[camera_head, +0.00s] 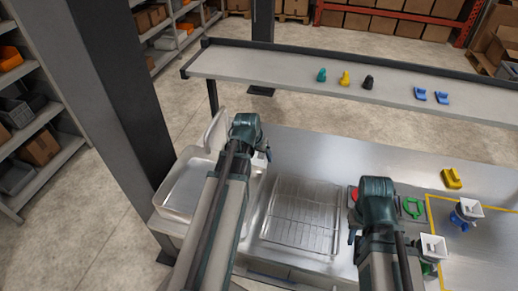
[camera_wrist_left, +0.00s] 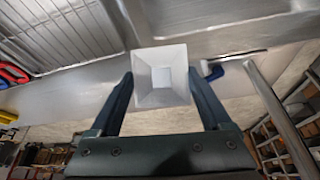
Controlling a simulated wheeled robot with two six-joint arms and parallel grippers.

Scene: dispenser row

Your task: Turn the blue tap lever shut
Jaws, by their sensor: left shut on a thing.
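My left gripper (camera_head: 258,155) is over the counter beside the sink. In the left wrist view its fingers (camera_wrist_left: 162,85) are shut on a white square funnel (camera_wrist_left: 161,75). My right gripper (camera_head: 372,236) points down over the counter.
A metal sink (camera_head: 180,206) is at the left, with a wire rack (camera_head: 300,213) beside it. White funnels (camera_head: 470,208) (camera_head: 433,246) stand at the right, near a yellow block (camera_head: 451,179). A green ring-like part (camera_head: 412,208) lies nearby. The raised shelf (camera_head: 290,68) behind carries small coloured parts.

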